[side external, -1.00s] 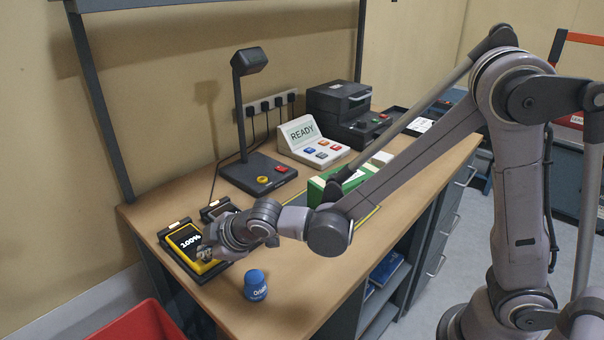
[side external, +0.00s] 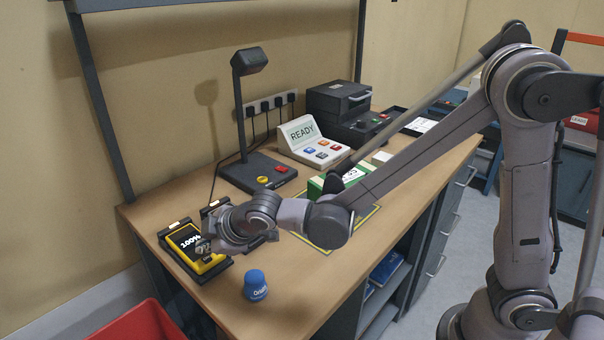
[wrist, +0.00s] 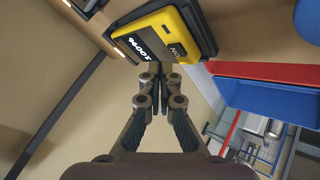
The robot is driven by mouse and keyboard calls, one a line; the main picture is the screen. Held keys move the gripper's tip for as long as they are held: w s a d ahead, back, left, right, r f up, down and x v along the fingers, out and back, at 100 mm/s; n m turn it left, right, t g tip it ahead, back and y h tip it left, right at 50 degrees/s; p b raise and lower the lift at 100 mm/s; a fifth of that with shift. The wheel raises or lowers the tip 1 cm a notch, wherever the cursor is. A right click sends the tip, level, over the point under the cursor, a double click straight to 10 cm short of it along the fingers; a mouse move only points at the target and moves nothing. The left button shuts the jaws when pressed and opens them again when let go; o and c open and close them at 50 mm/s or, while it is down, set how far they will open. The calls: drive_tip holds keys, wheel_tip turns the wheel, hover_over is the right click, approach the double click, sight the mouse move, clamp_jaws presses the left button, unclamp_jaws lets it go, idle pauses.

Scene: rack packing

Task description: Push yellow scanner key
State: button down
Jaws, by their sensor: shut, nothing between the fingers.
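The scanner stand has a dark base (side external: 240,172), an upright post with a head, and a round yellow key (side external: 262,180) beside a red key (side external: 281,169). A yellow-and-black handheld device (side external: 217,261) with a lit percentage readout sits in a dark cradle at the bench's left end. My gripper (side external: 204,246) is shut and empty, its tips over or right by this device, to the left of and nearer than the stand. In the wrist view my closed fingertips (wrist: 158,70) show against the edge of the yellow device (wrist: 178,48); contact cannot be told. The stand is not seen there.
A blue-capped cylinder (side external: 256,286) stands at the front edge. A console reading READY (side external: 303,133), a green box (side external: 318,186) partly behind my arm, and black cases (side external: 338,98) stand further right. A red bin (side external: 140,322) is below the left end.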

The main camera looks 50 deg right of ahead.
sight(213, 260)
drive_tip(key=shift+r, duration=2.75)
drive_tip(key=s+d+m+g+h, duration=0.2)
drive_tip(key=s+d+m, duration=0.9)
drive_tip(key=s+d, duration=0.9)
drive_tip(key=shift+s+d+f, duration=0.25)
drive_tip(key=shift+d+f, duration=0.05)
drive_tip(key=shift+d, duration=0.2)
